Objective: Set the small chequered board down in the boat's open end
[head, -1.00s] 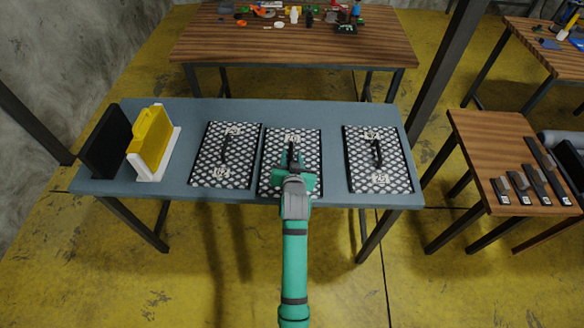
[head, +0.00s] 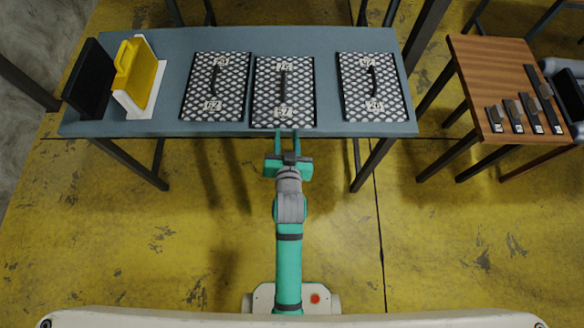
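Three black-and-white chequered boards with dark handles and pale number labels lie flat on the blue-grey table: the left board (head: 201,84), the middle board (head: 266,100) and the right board (head: 351,92). They look nearly alike in size, and I cannot tell which is the small one. My gripper (head: 286,134) is at the table's front edge, just below the middle board in the picture. Its two green fingers are apart, with nothing seen between them. Its height against the table is unclear. No boat shows in this view.
The blue-grey table (head: 325,70) has bare strips between the middle and right boards. At its left end stand a black panel (head: 88,82) and a yellow piece (head: 142,78) on a white base. A wooden table (head: 490,65) with several dark tools stands right. Yellow floor in front is clear.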

